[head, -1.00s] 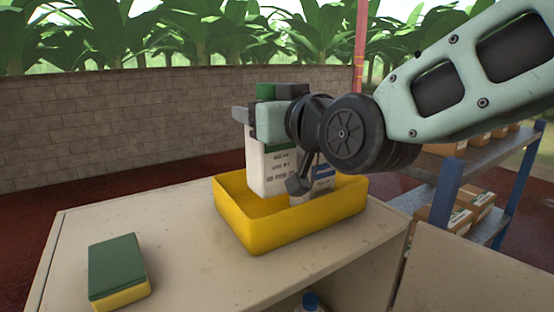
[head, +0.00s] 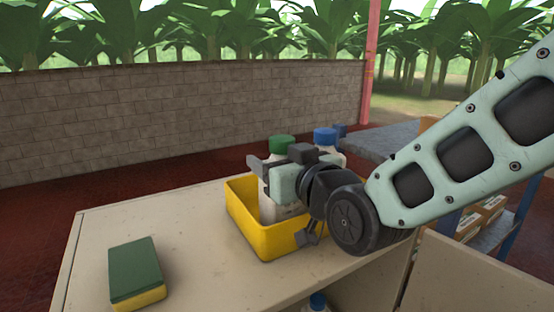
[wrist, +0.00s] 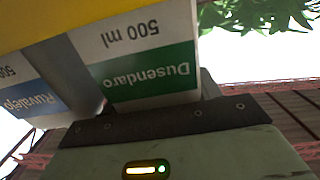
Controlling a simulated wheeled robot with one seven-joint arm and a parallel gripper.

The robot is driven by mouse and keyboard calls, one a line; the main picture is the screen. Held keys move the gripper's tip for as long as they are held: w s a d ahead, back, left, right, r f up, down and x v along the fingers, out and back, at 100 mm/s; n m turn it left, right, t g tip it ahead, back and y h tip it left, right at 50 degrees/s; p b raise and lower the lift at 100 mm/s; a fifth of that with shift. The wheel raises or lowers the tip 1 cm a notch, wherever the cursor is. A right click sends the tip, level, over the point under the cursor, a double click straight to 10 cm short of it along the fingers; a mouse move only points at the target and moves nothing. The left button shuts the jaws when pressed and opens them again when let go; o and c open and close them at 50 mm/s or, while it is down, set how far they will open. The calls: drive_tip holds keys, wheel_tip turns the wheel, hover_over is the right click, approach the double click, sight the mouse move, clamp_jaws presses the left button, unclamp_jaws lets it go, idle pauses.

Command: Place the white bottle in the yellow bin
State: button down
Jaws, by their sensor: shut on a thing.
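The white bottle (head: 268,207) with a green cap (head: 281,143) stands about upright inside the walls of the yellow bin (head: 262,243). My gripper (head: 280,165) is shut on its upper part, below the cap. Its base is hidden by the bin's front wall, so I cannot tell whether it touches the bin floor. In the wrist view the bottle (wrist: 145,60) shows upside down, with a green "Dusendaro" label and "500 ml". A second white bottle with a blue cap (head: 325,137) is just right of it, partly behind my gripper; its blue label (wrist: 40,97) shows in the wrist view.
The bin stands on a beige table (head: 110,225). A green and yellow sponge (head: 136,272) lies at the table's left front. Another blue-capped bottle (head: 317,301) shows below the table's front edge. A shelf rack with boxes (head: 490,215) stands at the right.

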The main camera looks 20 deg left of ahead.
drive_tip(key=c, duration=0.6)
unclamp_jaws()
drive_tip(key=shift+c, duration=0.2)
drive_tip(key=shift+r, duration=0.15)
drive_tip(key=shift+s+d, duration=0.15)
drive_tip(key=shift+d, duration=0.05)
drive_tip(key=b+v, duration=0.5)
drive_tip(key=v, duration=0.6)
drive_tip(key=shift+s+b, duration=0.25)
drive_tip(key=shift+b, duration=0.05)
drive_tip(key=shift+d, duration=0.2)
